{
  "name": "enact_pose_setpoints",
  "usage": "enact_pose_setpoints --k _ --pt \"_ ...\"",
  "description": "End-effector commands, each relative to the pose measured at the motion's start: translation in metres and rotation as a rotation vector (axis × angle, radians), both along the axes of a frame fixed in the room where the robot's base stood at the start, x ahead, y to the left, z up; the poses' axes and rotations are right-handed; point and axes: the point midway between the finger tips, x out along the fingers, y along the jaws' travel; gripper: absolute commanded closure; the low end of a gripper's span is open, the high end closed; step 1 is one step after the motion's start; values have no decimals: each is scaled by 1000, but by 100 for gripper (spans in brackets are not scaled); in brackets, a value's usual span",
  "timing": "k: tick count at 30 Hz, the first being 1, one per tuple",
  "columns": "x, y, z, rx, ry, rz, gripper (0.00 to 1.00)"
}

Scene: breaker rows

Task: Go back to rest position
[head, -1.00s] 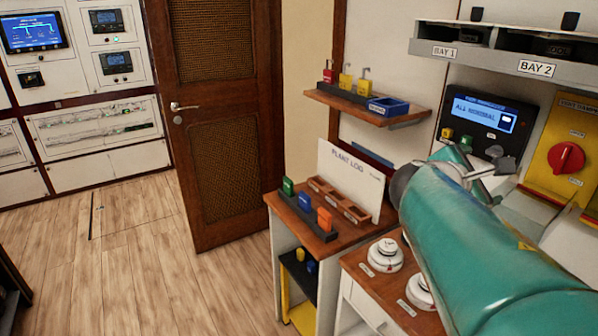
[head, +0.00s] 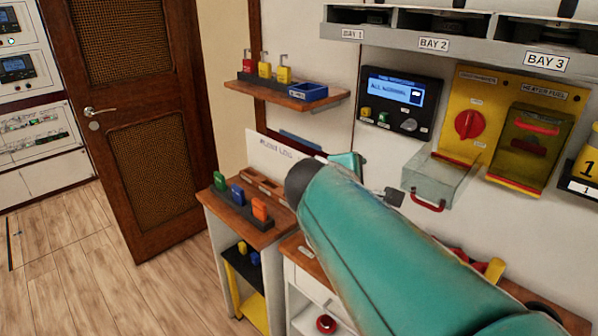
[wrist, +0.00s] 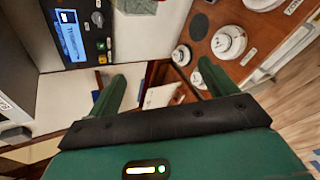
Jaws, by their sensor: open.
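My gripper (wrist: 163,82) shows in the wrist view as two green fingers spread apart, with nothing between them. In the head view my teal arm reaches across the lower right and hides most of the gripper. Past the fingers in the wrist view are the wood counter (wrist: 232,68) with round white detectors (wrist: 229,41) on the right, and the display panel (wrist: 70,36) on the left. The fingers appear clear of both.
A wall shelf (head: 285,97) holds padlocks and a blue bin. A yellow panel (head: 484,93) with a red rotary switch (head: 468,124) and a clear box (head: 440,177) with a red handle are on the right. Open floor (head: 80,265) lies left, before the door (head: 150,120).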

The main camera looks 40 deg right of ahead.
Motion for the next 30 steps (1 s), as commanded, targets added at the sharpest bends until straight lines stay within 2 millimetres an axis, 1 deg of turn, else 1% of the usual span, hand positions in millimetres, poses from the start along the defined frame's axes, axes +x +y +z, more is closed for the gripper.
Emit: enact_pose_setpoints --k 8,11,14,17,18,19,20,21,23,24,27,30 --pt "0 1 0 4 -3 -1 15" --pt "1 12 -6 51 -43 -6 15" --pt "5 41 -23 179 -134 -25 15" --pt "9 88 -45 384 -255 -64 15" --pt "10 110 -54 477 -301 -87 15" --pt "10 126 -61 548 -332 -106 15" --pt "9 142 -67 619 -358 -127 15" --pt "8 164 -74 712 -390 -155 15" --pt "5 196 -84 846 -424 -200 15" --pt "3 215 -89 928 -438 -230 15" --pt "-4 252 -97 1086 -455 -300 15" --pt "-9 273 -100 1174 -458 -343 15"
